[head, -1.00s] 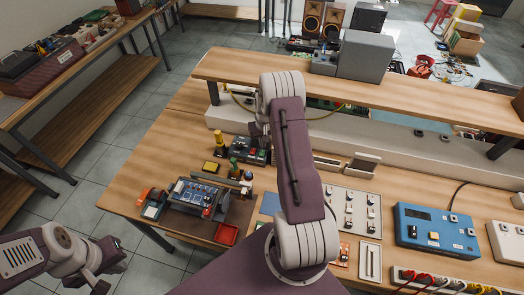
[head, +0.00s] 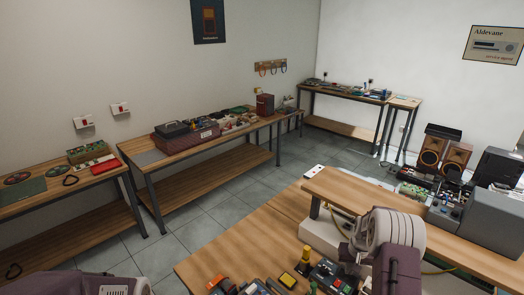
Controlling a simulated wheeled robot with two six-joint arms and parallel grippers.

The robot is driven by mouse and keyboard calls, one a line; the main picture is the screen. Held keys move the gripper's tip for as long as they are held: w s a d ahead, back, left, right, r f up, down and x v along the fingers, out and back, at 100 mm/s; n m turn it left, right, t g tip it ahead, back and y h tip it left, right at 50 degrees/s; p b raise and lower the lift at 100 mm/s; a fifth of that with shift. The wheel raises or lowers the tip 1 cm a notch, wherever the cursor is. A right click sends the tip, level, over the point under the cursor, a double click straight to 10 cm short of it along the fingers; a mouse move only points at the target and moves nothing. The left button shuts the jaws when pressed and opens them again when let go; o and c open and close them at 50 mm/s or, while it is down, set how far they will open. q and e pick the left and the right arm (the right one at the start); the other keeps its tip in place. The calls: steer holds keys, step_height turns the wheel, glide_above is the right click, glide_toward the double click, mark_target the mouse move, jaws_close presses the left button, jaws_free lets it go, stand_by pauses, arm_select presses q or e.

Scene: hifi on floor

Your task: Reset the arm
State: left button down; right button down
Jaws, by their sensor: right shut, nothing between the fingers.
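My right arm (head: 395,270) rises at the lower right, with a white banded joint and a purple link. My right gripper (head: 348,255) is small and dark, partly hidden by the arm's joint. It is shut with nothing in it, over the workbench near the raised shelf's left end. Part of my left arm (head: 75,285) shows at the bottom left edge; its gripper is out of the picture.
A wooden workbench (head: 255,235) lies below, with a yellow-topped post (head: 305,258) and small devices at its front. A raised shelf (head: 345,192) stands close behind the right gripper. Side benches (head: 215,150) line the left wall. Open tiled floor (head: 200,215) lies between.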

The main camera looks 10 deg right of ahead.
steer(key=w+a+r+n+t+b, duration=0.2)
steer(key=w+a+r+b, duration=0.15)
steer(key=a+r, duration=0.3)
steer(key=s+a+r+n+b, duration=0.1)
steer(key=s+a+r, duration=0.15)
steer(key=a, duration=0.35)
steer(key=s+a+r+n, duration=0.1)
steer(key=s+a, duration=0.3)
steer(key=a, duration=0.2)
steer(key=s+a+f+g, duration=0.1)
steer(key=s+f, duration=0.1)
steer(key=s, duration=0.7)
steer(key=s+a+f+g, duration=0.1)
steer(key=s+a+f, duration=0.1)
steer(key=s, duration=0.6)
steer(key=shift+s+g+y+b, duration=0.3)
steer(key=shift+s+y+b, duration=0.05)
steer(key=shift+y+b, duration=0.1)
